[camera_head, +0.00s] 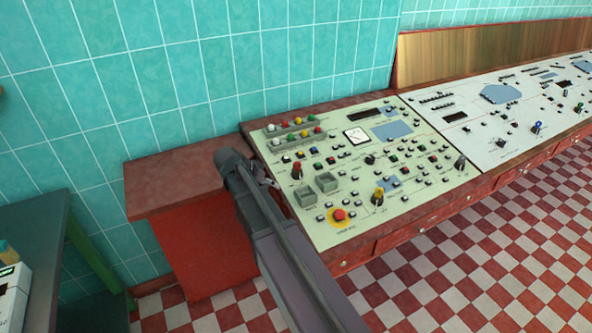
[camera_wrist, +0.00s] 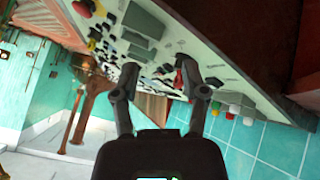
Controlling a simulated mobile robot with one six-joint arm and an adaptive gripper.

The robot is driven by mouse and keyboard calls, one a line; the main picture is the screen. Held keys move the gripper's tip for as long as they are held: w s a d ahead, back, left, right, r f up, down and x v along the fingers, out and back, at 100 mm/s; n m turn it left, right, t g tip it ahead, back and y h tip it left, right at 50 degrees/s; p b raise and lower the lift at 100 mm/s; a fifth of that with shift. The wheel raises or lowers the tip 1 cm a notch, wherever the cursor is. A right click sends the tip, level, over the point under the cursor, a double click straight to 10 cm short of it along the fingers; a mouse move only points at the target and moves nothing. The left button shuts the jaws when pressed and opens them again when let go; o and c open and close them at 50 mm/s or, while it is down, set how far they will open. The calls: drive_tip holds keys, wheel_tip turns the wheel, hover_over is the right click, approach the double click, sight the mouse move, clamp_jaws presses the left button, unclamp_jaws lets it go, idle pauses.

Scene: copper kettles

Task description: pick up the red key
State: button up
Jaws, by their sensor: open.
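The red key (camera_head: 296,168) stands upright on the pale green control panel (camera_head: 345,215), in its left part, above two grey square recesses. My gripper (camera_head: 270,183) is at the panel's left edge, just left of the key. In the wrist view my gripper (camera_wrist: 160,78) is open, with nothing held. A small red piece that looks like the key (camera_wrist: 179,76) shows between the fingers, nearer the right fingertip. I cannot tell whether they touch. The key's lower part is hard to make out there.
A yellow key (camera_head: 377,196) and a red emergency button (camera_head: 339,215) stand on the same panel. Rows of coloured knobs (camera_head: 293,124) line its back. A tiled wall (camera_head: 180,90) rises behind. A red side table (camera_head: 170,185) adjoins on the left.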

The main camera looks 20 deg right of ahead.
sight(295, 163)
drive_tip(key=w+d+r+m+h, duration=0.2)
drive_tip(key=w+r+m+h, duration=0.2)
drive_tip(key=w+m, duration=0.2)
drive_tip(key=shift+w+b, duration=0.4)
drive_tip(key=shift+w, duration=0.85)
drive_tip(key=b+x, duration=0.3)
drive_tip(key=x, duration=0.4)
drive_tip(key=shift+w+d+f+b, duration=0.15)
drive_tip(key=shift+f+b, duration=0.1)
drive_tip(key=shift+b, duration=0.15)
drive_tip(key=shift+d+f, duration=0.1)
drive_tip(key=shift+d, duration=0.45)
